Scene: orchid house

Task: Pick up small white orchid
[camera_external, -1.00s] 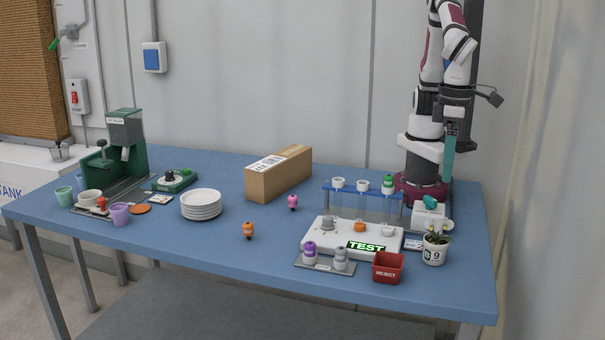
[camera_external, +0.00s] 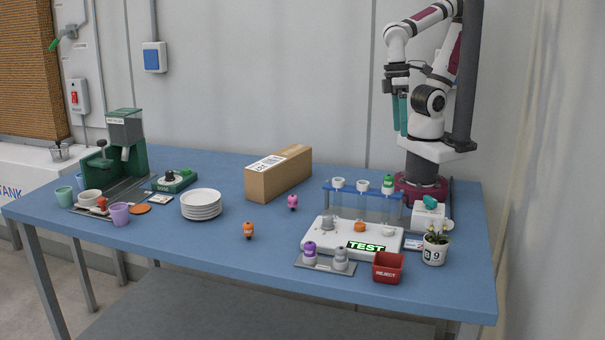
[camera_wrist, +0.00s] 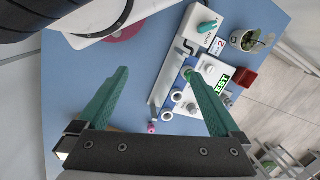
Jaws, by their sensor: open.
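The small white orchid stands in a white pot (camera_external: 435,249) marked 9 at the right front of the table, its small pale flowers above the rim. In the wrist view the pot (camera_wrist: 248,40) is at the upper right, seen from above with green leaves. My gripper (camera_external: 400,115) is raised high above the back of the table, with teal fingers pointing down. In the wrist view the fingers (camera_wrist: 160,100) are spread wide with nothing between them. The gripper is well away from the pot, up and to its left in the external view.
A red REJECT bin (camera_external: 388,267) stands just left of the pot. A white TEST station (camera_external: 330,245), a blue rack (camera_external: 345,189) and a white box with a teal knob (camera_external: 430,215) are close by. A cardboard box (camera_external: 279,175) and stacked plates (camera_external: 201,205) stand farther left.

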